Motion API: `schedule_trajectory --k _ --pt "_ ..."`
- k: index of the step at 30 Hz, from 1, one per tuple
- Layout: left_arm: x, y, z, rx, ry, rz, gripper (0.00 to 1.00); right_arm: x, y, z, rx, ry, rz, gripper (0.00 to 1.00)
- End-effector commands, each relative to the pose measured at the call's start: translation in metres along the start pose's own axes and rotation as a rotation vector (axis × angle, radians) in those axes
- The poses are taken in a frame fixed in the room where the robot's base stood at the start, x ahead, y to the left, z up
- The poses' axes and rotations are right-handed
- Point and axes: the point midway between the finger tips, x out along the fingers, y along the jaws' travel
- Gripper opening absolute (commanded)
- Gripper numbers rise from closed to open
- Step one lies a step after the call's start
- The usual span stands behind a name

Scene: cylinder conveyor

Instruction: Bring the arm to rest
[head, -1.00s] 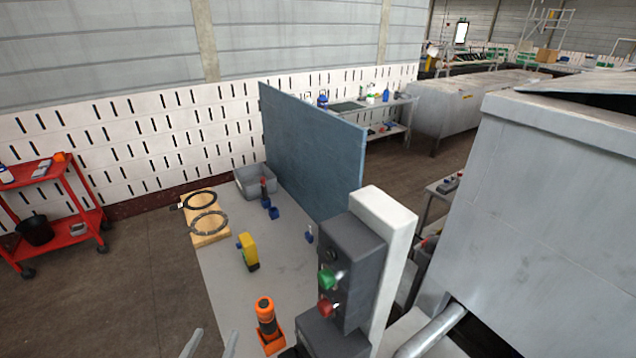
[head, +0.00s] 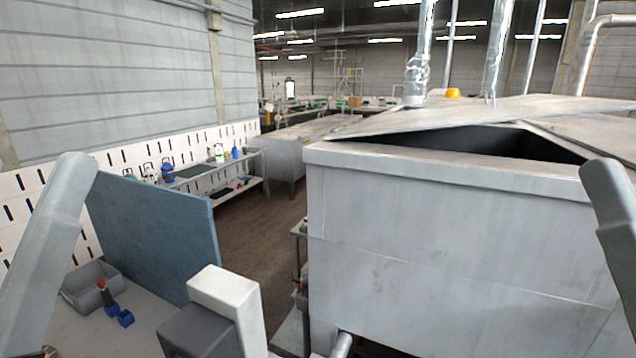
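Neither of my grippers shows in the head view, so whether they are open or shut is hidden. A grey link of my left arm (head: 45,250) rises along the left side of the picture. A grey link of my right arm (head: 612,215) shows at the right edge. Both links stand clear in front of the scene and nothing is seen held.
A large grey metal cabinet (head: 440,255) fills the middle and right. A blue panel (head: 155,235) stands on the workbench (head: 75,330) at left, beside a grey bin (head: 78,290) and a blue-and-red tool (head: 111,303). A control box (head: 200,332) is at bottom.

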Motion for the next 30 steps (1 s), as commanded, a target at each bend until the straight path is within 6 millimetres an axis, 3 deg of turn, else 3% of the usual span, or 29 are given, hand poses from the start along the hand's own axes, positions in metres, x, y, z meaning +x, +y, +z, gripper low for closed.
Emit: schedule_trajectory --k 1,15,20,23,24,30 --pt "0.03 -0.001 -0.029 -0.001 0.005 -0.001 0.82 0.03 0.0 -0.03 0.0 0.007 0.0 0.5" --pt "0.17 -0.003 -0.158 -0.002 0.002 -0.004 0.82 0.17 0.001 -0.161 0.0 0.008 0.0 0.5" --pt "0.186 -0.003 -0.172 -0.002 0.001 -0.004 0.82 0.186 0.001 -0.176 0.0 0.007 0.0 0.5" --pt "0.185 -0.003 -0.172 -0.002 0.002 -0.004 0.82 0.185 0.001 -0.175 0.0 0.007 0.0 0.5" --pt "0.184 -0.003 -0.171 -0.002 0.002 -0.004 0.87 0.184 0.001 -0.174 0.0 0.006 0.0 0.5" --pt "0.183 -0.003 -0.17 -0.002 0.002 -0.005 0.87 0.183 0.001 -0.173 0.0 0.006 0.0 0.5"
